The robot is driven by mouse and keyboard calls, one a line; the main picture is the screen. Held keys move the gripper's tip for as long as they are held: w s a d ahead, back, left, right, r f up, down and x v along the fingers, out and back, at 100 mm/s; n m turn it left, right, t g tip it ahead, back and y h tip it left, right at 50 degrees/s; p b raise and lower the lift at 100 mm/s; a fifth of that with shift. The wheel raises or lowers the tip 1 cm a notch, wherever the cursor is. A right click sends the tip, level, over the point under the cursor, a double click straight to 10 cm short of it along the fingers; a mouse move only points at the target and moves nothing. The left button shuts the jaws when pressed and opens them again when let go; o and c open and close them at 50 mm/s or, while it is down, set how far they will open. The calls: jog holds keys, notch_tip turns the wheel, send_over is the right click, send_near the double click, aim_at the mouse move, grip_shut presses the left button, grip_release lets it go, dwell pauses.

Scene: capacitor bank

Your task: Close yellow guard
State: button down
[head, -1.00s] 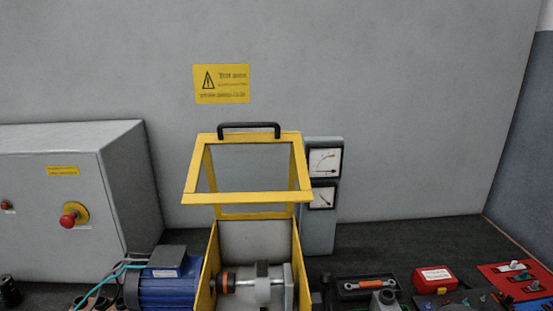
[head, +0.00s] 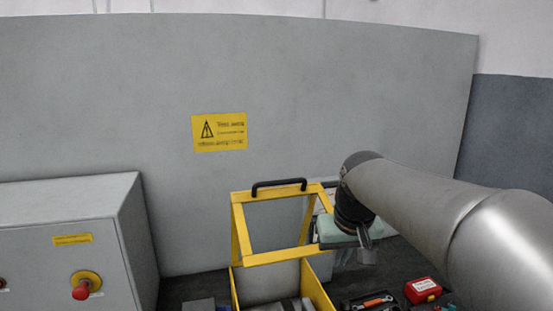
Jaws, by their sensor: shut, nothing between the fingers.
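The yellow guard (head: 275,258) is a windowed frame with a black handle (head: 279,185) along its top edge. It stands raised above an open yellow-sided housing (head: 318,287), whose lower part is cut off by the picture's bottom edge. My gripper (head: 368,256) is at the right of the guard, close to its right side. The gripper looks shut and holds nothing. I cannot tell whether any part of it touches the guard. My wrist partly hides the area right behind it, including most of the gauge post.
A grey cabinet (head: 60,240) with a red button (head: 82,290) stands at the left. A red box (head: 422,290) and a dark tray with an orange-handled tool (head: 372,302) lie at the lower right. A grey wall panel with a yellow warning sign (head: 219,132) is behind.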

jog(key=w+a+r+n+t+y+p, duration=0.15)
jog(key=w+a+r, duration=0.25)
jog(key=w+r, duration=0.5)
jog(key=w+a+r+n+t+p, duration=0.1)
jog(key=w+a+r+t, duration=0.3)
jog(key=r, duration=1)
jog(key=g+p, duration=0.2)
send_over(297, 181)
jog(key=w, duration=0.2)
notch_tip(297, 181, down, 7)
jog(key=f, duration=0.1)
jog(key=s+f, duration=0.1)
jog(key=f, duration=0.1)
jog(key=shift+s+m, duration=0.1)
jog(key=shift+m, duration=0.15)
jog(key=shift+s+f, duration=0.15)
jog(key=shift+f, duration=0.4)
jog(key=shift+s, duration=0.15)
jog(key=shift+f+b, duration=0.15)
jog(key=shift+b, duration=0.2)
